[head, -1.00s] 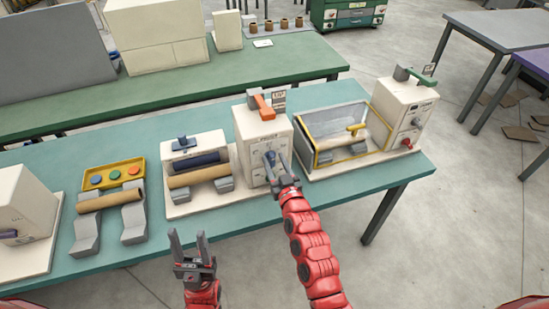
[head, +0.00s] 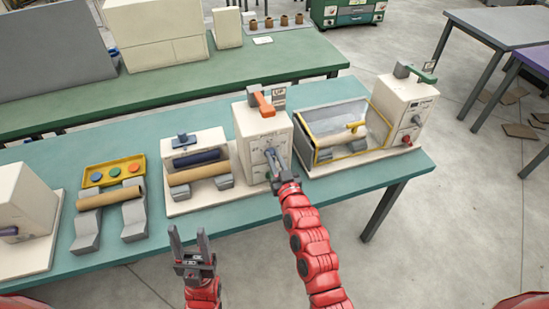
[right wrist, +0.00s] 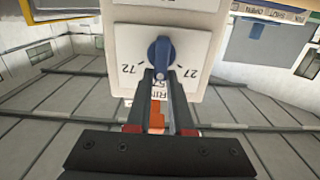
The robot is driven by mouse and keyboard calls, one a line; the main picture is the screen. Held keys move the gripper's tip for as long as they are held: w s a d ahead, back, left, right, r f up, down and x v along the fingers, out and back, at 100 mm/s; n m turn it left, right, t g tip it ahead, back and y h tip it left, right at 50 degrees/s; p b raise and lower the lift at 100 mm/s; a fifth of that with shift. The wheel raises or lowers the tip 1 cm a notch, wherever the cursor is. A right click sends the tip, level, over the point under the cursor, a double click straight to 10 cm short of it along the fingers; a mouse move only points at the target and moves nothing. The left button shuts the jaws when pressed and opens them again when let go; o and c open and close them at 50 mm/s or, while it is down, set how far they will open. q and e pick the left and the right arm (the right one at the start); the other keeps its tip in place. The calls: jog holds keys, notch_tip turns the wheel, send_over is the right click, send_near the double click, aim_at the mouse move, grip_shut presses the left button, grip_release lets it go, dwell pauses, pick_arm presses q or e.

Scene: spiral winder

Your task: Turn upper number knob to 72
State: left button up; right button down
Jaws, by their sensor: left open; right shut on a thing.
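The blue number knob (right wrist: 159,50) sits on a cream plate (right wrist: 205,48) in the right wrist view. The printed numbers 72 and 27 stand to its left and right, and its long axis is roughly upright between them. My right gripper (right wrist: 160,77) is shut on the knob; its fingers hide the print below. In the head view the knob (head: 270,154) is on the front of the cream upright box (head: 248,135), with my right gripper (head: 279,163) at it. My left gripper (head: 189,237) is open and empty, in front of the table.
The box has an orange lever (head: 263,102) on top. A roller unit (head: 196,150) stands to its left. A tray with a yellow frame (head: 345,154) and another cream box (head: 401,108) stand to its right. The teal table's front edge (head: 140,258) is mostly clear.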

jog(key=m+b, duration=0.1)
jog(key=b, duration=0.1)
jog(key=m+b, duration=0.2)
jog(key=d+m+b, duration=0.1)
jog(key=m+b, duration=0.1)
jog(key=shift+w+f, duration=0.15)
jog(key=shift+f, duration=0.1)
jog(key=m+b, duration=0.1)
jog(key=m, duration=0.1)
jog(key=m+b, duration=0.1)
jog(key=shift+w+d+f+m, duration=0.1)
jog(key=shift+d+m, duration=0.2)
jog(key=shift+m, duration=0.1)
jog(key=shift+d+f+m+b, duration=0.15)
jog(key=shift+m+b, duration=0.7)
jog(key=shift+m, duration=0.65)
jog(key=c, duration=0.8)
grip_release()
